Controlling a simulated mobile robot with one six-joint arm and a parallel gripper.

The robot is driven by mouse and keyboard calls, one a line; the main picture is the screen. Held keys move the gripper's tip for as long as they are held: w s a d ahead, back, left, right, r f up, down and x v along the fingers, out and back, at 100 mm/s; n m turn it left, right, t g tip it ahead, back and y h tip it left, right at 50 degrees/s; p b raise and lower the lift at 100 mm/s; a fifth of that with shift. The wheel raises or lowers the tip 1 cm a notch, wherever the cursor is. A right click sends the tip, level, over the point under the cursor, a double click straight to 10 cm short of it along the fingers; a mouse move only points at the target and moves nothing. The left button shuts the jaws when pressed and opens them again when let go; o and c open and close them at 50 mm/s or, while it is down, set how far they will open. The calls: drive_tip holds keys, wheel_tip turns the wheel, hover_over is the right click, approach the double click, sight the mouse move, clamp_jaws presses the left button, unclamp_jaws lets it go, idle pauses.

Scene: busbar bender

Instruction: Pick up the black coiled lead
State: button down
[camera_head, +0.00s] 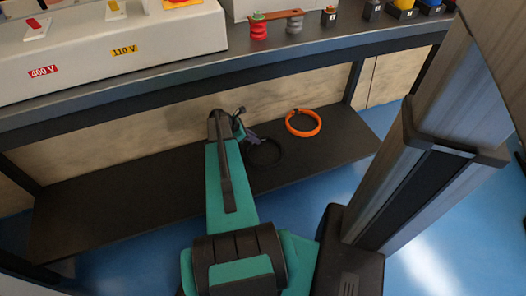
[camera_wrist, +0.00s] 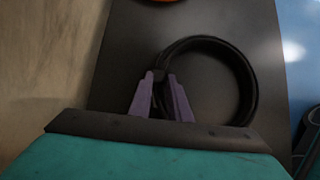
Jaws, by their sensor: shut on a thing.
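The black coiled lead (camera_wrist: 243,72) is a ring lying over the dark lower shelf in the wrist view. It also shows in the head view (camera_head: 265,153), dark against the dark shelf, beside my gripper. My gripper (camera_wrist: 162,78) has purple fingers shut on the near left side of the coil's band. In the head view my gripper (camera_head: 252,138) reaches down to the coil at the end of my teal arm. I cannot tell whether the coil rests on the shelf or hangs just above it. The part of the coil behind the fingers is hidden.
An orange coil (camera_head: 303,123) lies on the lower shelf (camera_head: 120,195), right of the black one. The bench top (camera_head: 200,72) overhangs the shelf, with a grey panel (camera_head: 90,35) on it. A pale wall stands behind. Blue floor is open in front.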

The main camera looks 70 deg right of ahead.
drive_tip(key=shift+r, duration=0.1)
drive_tip(key=shift+r+p, duration=0.4)
drive_tip(key=shift+r, duration=0.25)
wheel_tip(320, 180, up, 2)
drive_tip(key=shift+r+p, duration=0.1)
drive_tip(key=shift+p, duration=0.45)
drive_tip(key=r+p, duration=0.1)
drive_tip(key=p, duration=0.2)
hover_over(257, 164)
drive_tip(key=shift+r, duration=0.2)
drive_tip(key=shift+s+a, duration=0.3)
drive_tip(key=shift+a, duration=0.5)
drive_tip(key=shift+s, duration=0.15)
